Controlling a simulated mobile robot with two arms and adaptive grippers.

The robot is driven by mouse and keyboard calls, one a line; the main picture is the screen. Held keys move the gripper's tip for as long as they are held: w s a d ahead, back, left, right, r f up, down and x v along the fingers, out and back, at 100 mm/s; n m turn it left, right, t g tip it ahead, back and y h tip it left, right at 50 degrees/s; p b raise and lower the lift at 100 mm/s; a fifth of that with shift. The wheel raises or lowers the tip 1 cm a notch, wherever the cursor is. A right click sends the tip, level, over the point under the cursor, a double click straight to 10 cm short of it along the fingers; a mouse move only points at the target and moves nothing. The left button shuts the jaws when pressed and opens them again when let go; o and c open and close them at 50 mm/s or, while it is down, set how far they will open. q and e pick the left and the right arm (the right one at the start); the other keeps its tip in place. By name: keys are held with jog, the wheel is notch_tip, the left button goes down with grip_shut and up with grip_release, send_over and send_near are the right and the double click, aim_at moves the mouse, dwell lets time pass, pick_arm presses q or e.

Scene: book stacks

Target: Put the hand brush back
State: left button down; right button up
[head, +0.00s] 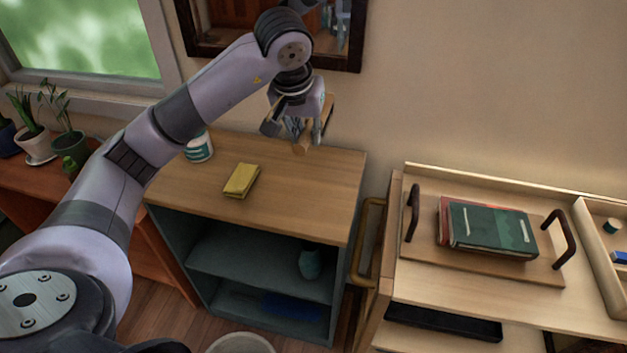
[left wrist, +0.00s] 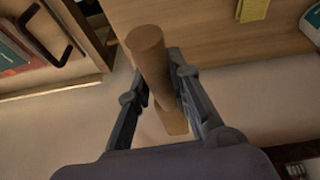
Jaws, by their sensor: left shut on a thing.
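My left gripper (head: 299,122) is above the back right part of the wooden-topped cabinet (head: 290,190), near the wall. It is shut on the hand brush (head: 301,147), of which a brown wooden part shows below the fingers. In the left wrist view the brush (left wrist: 149,62) is a round-ended wooden handle between the two fingers (left wrist: 160,78). Its bristles cannot be made out. Whether the brush touches the cabinet top is not clear. My right gripper is not in view.
A yellow folded cloth (head: 241,180) and a white tub (head: 199,147) are on the cabinet top. A teal vase (head: 310,262) stands on a shelf inside. At right, a cart (head: 440,290) bears a handled tray (head: 425,245) with books (head: 492,229). A framed piece (head: 350,40) hangs behind my arm.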

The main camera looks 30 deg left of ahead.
pick_arm(q)
notch_tip(320, 180, down, 16)
jog(key=shift+w+r+p, duration=0.15)
jog(key=shift+r+p, duration=0.1)
jog(key=shift+p, duration=0.1)
jog(key=c, duration=1.9)
grip_release()
jog(key=shift+f, duration=0.2)
jog(key=shift+c, duration=0.2)
jog(key=o, duration=0.5)
jog(key=shift+r, duration=0.1)
jog(key=shift+r, duration=0.2)
jog(key=v, duration=1.2)
jog(key=shift+f, duration=0.1)
